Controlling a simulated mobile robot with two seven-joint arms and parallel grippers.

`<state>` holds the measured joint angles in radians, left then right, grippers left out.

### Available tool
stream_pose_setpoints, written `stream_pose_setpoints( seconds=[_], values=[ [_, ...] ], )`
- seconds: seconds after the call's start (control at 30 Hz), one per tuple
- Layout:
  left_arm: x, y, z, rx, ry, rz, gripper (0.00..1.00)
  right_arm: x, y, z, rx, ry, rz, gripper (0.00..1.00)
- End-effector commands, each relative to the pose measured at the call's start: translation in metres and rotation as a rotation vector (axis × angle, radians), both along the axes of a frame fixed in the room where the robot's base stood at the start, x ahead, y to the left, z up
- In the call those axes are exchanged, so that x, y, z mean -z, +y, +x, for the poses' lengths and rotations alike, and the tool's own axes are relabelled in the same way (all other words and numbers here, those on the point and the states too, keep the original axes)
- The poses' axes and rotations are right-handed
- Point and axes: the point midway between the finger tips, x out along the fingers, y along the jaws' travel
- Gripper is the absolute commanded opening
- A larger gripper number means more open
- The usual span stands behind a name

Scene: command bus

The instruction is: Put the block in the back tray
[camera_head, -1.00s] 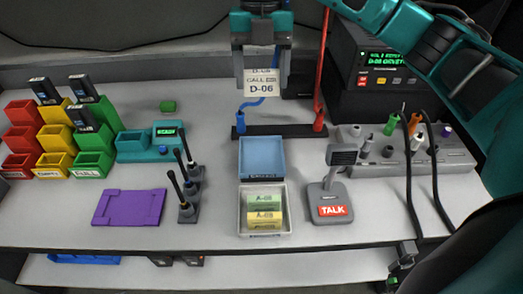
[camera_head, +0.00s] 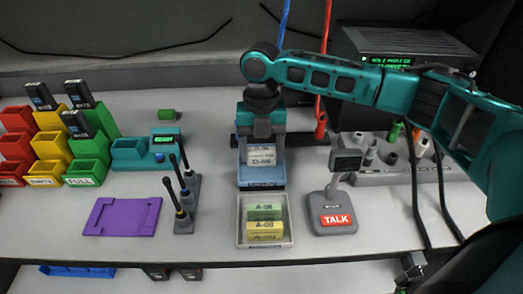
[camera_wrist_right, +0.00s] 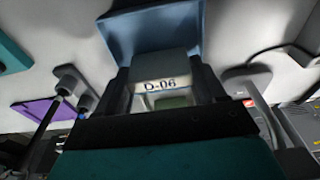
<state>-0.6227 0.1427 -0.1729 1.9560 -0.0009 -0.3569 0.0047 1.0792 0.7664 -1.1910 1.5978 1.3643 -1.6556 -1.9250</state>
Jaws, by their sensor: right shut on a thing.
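A pale block marked D-06 (camera_head: 261,157) is held upright in my right gripper (camera_head: 262,146). The gripper is shut on it and hangs over the blue back tray (camera_head: 262,184), covering most of the tray. I cannot tell whether the block touches the tray floor. In the right wrist view the block (camera_wrist_right: 160,87) sits between the fingers, with the blue tray (camera_wrist_right: 150,30) just beyond. My left gripper is not in view.
A white front tray (camera_head: 243,238) holds a green block (camera_head: 264,210) and a yellow block (camera_head: 264,229). A TALK microphone (camera_head: 335,205) stands to the right. A connector panel lies at back right.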

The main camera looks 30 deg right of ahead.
Motion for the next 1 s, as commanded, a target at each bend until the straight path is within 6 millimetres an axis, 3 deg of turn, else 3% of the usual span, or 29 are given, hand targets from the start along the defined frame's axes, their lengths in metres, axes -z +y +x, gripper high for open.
stream_pose_setpoints(
  seconds=[0.37,0.4,0.6,0.67,1.0],
  values=[
    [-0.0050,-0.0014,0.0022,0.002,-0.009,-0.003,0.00,0.0036,0.0002,0.0001,0.000,-0.001,0.000,0.40],
    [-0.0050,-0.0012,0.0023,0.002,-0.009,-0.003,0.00,0.0046,0.0001,0.0003,0.000,-0.001,0.000,0.70],
    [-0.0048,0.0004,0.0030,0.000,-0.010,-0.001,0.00,0.0043,0.0001,0.0003,0.000,-0.001,0.000,0.90],
    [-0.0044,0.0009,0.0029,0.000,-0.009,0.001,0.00,0.0043,0.0001,0.0003,0.000,-0.001,0.000,0.95],
    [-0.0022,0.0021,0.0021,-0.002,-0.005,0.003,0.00,-0.0032,0.0000,0.0012,0.000,-0.003,0.001,0.95]
  ],
)
